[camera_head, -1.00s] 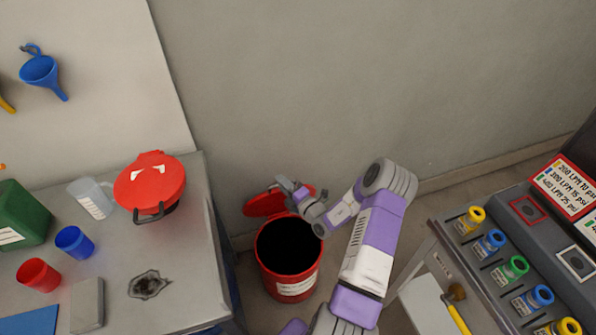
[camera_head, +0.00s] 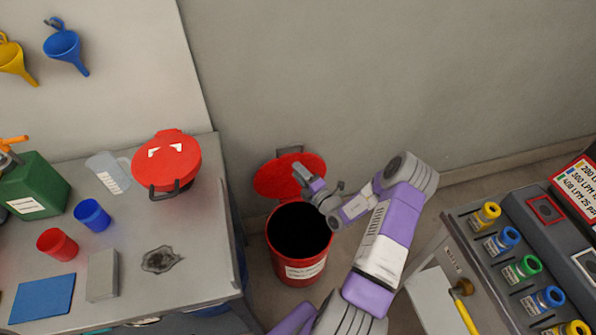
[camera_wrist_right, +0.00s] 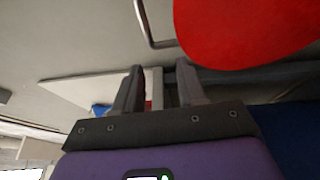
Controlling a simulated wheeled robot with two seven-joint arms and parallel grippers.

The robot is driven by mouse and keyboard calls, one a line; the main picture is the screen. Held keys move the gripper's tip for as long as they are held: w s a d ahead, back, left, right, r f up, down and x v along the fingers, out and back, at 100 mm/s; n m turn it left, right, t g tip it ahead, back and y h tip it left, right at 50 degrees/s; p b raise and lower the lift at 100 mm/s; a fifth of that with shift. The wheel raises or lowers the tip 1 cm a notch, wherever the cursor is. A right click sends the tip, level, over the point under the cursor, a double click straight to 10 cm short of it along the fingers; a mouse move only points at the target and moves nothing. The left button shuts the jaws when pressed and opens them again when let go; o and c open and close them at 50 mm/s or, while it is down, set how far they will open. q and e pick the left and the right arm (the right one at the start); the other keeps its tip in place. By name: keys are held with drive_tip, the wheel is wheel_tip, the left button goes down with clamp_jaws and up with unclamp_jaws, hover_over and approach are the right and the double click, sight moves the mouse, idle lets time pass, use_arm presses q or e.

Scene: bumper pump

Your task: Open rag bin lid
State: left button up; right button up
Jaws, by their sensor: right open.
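The rag bin (camera_head: 300,271) is a red round bin with a white label, standing on the floor by the wall. Its mouth is uncovered and its inside is dark. The red rag bin lid (camera_head: 270,180) stands raised behind the mouth, tilted back towards the wall. My right gripper (camera_head: 300,172) is open in front of the lid, above the bin's far rim. In the right wrist view the gripper's fingers (camera_wrist_right: 160,88) are apart with nothing held between them. A red disc, seemingly the lid (camera_wrist_right: 250,28), and a grey bar handle (camera_wrist_right: 150,25) are beyond them. My left gripper is not in view.
A grey table (camera_head: 205,260) at left carries a red round-topped container (camera_head: 165,160), a green can (camera_head: 38,192), cups and a dark rag (camera_head: 161,259). A unit with coloured knobs (camera_head: 528,262) stands at right. The wall is close behind the bin.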

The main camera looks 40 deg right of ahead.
drive_tip(key=s+p, duration=0.1)
drive_tip(key=s, duration=0.5)
drive_tip(key=shift+s+a+f, duration=0.2)
drive_tip(key=shift+s+a, duration=0.1)
drive_tip(key=shift+s, duration=0.05)
